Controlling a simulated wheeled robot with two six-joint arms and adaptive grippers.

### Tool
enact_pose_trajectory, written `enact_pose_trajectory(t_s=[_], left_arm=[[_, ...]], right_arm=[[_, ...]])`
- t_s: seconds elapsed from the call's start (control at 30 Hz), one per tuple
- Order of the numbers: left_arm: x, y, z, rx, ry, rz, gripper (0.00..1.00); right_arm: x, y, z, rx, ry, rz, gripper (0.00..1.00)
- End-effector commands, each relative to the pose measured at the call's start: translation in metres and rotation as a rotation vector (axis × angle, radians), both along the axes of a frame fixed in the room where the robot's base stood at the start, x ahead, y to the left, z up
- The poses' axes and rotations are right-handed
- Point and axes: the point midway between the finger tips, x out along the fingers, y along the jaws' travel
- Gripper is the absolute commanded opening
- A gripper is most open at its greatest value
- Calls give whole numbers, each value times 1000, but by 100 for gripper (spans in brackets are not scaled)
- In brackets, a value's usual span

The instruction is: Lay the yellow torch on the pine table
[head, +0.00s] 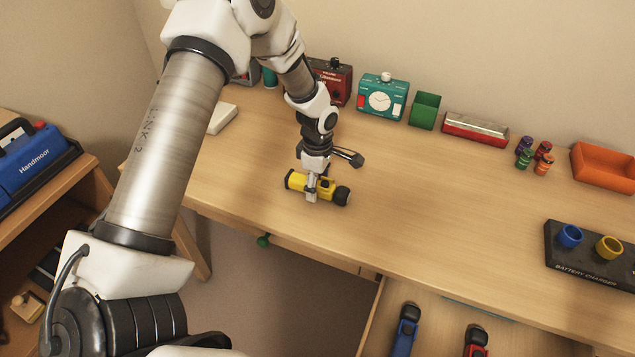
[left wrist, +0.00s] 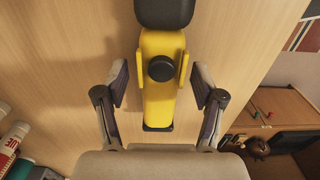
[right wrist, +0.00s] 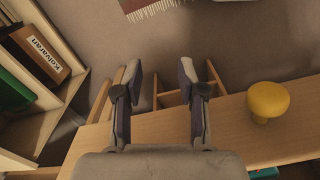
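The yellow torch (head: 298,182) with a black head lies on its side on the light wood desk top (head: 400,215). My left gripper (head: 318,196) is down over the torch, its fingers on either side of the body. In the left wrist view, the torch (left wrist: 158,100) lies between the open fingers (left wrist: 159,85), with a gap on each side. My right gripper (right wrist: 160,85) is open and empty, away from the desk items. A lower wooden table (head: 75,190) stands at the left; I cannot tell which surface is the pine table.
A blue toolbox (head: 38,160) sits on the lower table. A black battery charger (head: 590,258) is at the right. An open drawer holds a blue torch (head: 405,330) and a red torch (head: 476,342).

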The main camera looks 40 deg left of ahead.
Motion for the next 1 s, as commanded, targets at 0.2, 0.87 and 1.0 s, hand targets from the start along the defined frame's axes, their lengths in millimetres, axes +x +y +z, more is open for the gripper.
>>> enact_pose_trajectory(t_s=[0.2, 0.87, 1.0], left_arm=[[0, 0, 2, 0, -1, 0, 68], [1, 0, 122, 0, -1, 1, 68], [0, 0, 124, 0, 0, 0, 68]], right_arm=[[0, 0, 0, 0, 0, 0, 40], [0, 0, -3, 0, 0, 0, 40], [0, 0, -3, 0, 0, 0, 40]])
